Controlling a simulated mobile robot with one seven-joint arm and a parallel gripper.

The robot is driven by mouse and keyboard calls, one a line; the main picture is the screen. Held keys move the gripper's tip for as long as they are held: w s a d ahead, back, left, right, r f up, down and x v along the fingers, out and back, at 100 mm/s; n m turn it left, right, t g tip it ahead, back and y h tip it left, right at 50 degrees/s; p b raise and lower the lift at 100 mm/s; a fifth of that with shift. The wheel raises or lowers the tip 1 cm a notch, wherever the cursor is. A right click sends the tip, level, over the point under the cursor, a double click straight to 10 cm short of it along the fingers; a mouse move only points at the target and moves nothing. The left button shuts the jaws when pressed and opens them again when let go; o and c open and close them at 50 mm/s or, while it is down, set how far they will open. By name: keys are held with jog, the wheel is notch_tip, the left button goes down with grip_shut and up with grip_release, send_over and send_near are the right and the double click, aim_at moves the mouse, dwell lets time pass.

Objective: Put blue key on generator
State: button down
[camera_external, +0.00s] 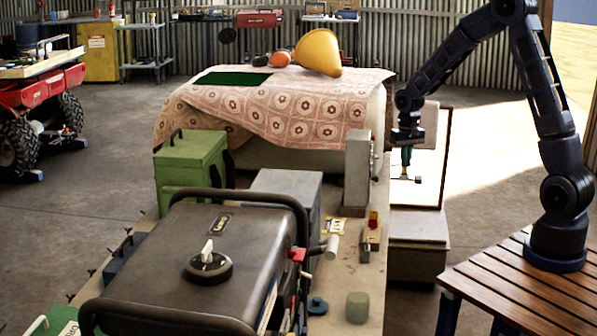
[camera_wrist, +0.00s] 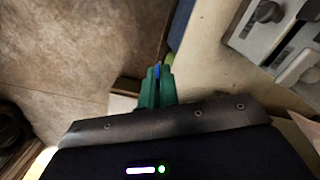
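The generator (camera_external: 180,255) is the large dark unit with a tubular frame in the front of the external view. A black round piece with a white tip (camera_external: 208,262) sits on its top. My gripper (camera_external: 406,164) is right of and behind the generator, beyond the workbench's right edge. In the wrist view its green fingers (camera_wrist: 157,85) are close together. A thin blue piece, which looks like the blue key (camera_wrist: 157,70), shows between the fingertips. The rest of the key is hidden by the fingers.
The workbench (camera_external: 345,275) holds a green box (camera_external: 192,165), a grey box (camera_external: 287,190), a grey upright block (camera_external: 357,170) and small items. Behind lies a patterned cloth (camera_external: 290,110) with a yellow hard hat (camera_external: 318,52) on it. A slatted wooden table (camera_external: 510,285) stands under my arm.

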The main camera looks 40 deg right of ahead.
jog(key=w+d+f+n, duration=0.1)
jog(key=d+f+n, duration=0.1)
jog(key=f, duration=0.8)
jog(key=w+d+f+n, duration=0.1)
jog(key=d+f, duration=0.2)
jog(key=f, duration=0.7)
notch_tip(320, 180, up, 61)
jog(key=w+a+n, duration=0.3)
jog(key=a+n, duration=0.2)
jog(key=a, duration=1.3)
jog(key=n, duration=1.3)
send_over(283, 186)
notch_tip(283, 186, down, 26)
jog(key=shift+r, duration=0.1)
jog(key=c, duration=1.6)
grip_release()
jog(key=shift+c, duration=0.2)
